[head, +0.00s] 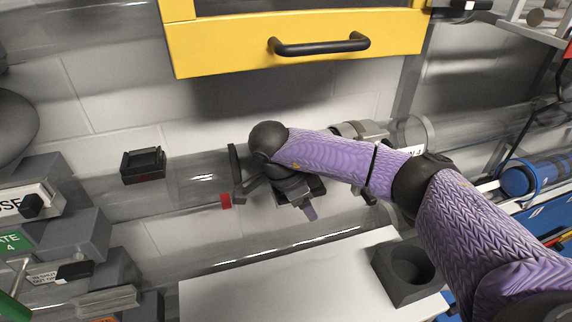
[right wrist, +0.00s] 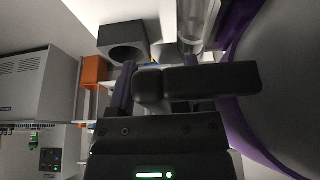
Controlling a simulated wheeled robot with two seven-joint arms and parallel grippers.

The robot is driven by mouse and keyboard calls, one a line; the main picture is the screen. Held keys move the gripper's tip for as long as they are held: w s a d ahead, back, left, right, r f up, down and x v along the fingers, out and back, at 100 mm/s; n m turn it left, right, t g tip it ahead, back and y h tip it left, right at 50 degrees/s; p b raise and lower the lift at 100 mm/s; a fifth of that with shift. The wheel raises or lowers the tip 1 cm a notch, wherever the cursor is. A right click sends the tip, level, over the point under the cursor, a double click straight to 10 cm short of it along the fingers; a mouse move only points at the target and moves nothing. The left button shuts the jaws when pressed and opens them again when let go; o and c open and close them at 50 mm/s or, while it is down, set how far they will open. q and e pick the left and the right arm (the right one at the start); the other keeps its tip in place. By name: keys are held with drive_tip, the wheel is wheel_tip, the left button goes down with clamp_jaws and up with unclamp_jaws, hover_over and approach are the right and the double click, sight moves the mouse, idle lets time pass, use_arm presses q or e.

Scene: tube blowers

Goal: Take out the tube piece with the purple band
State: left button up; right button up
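A clear tube run (head: 190,180) crosses the head view, with a dark flange ring (head: 235,172) and a small red part (head: 226,201) left of my right gripper. My right gripper (head: 308,207) is at the tube, and its wrist and arm cover part of the run. In the right wrist view its purple fingers (right wrist: 165,92) stand apart, with a dark handle-like block (right wrist: 210,82) crossing in front of one. I cannot tell if they touch it. I cannot make out the purple band on a tube piece. My left gripper is not in view.
A yellow cabinet with a black handle (head: 320,45) hangs above. A white worktop (head: 270,292) lies below, with a grey holed block (head: 385,258) at its right. Grey boxes (head: 65,225) stand at left. A metal clamp (head: 358,129) sits on the tube behind my arm.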

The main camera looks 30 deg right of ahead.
clamp_jaws()
idle(0.5)
idle(0.8)
